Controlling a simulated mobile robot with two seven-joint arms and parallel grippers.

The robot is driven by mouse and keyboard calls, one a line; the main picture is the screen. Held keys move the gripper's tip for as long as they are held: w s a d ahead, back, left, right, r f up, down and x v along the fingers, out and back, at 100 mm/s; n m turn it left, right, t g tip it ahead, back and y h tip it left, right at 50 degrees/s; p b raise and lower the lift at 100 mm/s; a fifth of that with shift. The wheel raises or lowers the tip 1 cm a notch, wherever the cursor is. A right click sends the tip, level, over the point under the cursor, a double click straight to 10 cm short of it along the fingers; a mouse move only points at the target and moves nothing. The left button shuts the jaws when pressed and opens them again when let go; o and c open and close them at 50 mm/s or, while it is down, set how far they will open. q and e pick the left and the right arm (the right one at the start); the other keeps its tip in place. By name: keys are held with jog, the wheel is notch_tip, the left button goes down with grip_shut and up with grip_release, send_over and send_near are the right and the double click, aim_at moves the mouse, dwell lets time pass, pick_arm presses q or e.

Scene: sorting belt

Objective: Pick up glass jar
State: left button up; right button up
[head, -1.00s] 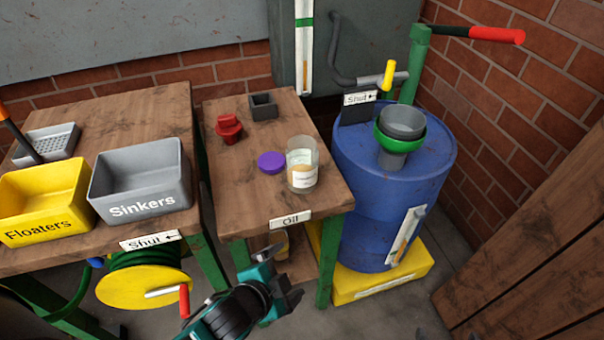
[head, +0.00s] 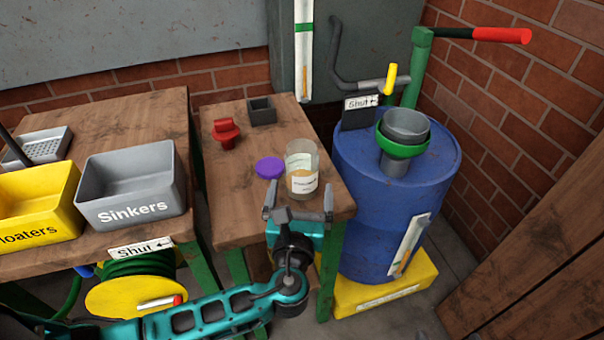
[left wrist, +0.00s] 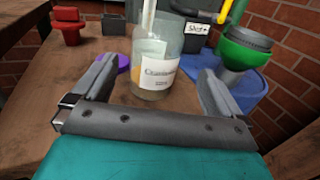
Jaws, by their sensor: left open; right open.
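The glass jar (head: 302,168) stands upright near the front right of the small wooden table (head: 238,185). It has a white label and cloudy contents. My left gripper (head: 298,199) is open at the table's front edge, just in front of the jar. In the left wrist view the jar (left wrist: 156,62) stands ahead, between the lines of the two open fingers (left wrist: 160,85), and I see no contact. A purple lid (head: 270,167) lies flat to the left of the jar. My right gripper is not in view.
A red knobbed part (head: 226,133) and a small dark square cup (head: 262,111) stand farther back on the table. A blue drum (head: 385,220) with a green-rimmed funnel (head: 404,140) stands to the right. A grey Sinkers bin (head: 134,205) is on the left table.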

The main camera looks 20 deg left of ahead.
aim_at(303, 178)
pick_arm(q)
jog(key=x, duration=0.5)
jog(key=shift+f, duration=0.1)
jog(key=shift+a+b+x, duration=0.15)
jog(key=shift+b+x, duration=0.15)
jog(key=shift+x, duration=0.95)
jog(key=shift+a+b+x, duration=0.15)
jog(key=shift+b+x, duration=0.15)
jog(key=shift+x, duration=1)
jog(key=shift+s+f, duration=0.1)
jog(key=shift+f, duration=0.1)
jog(key=shift+c, duration=0.5)
jog(key=c, duration=1.1)
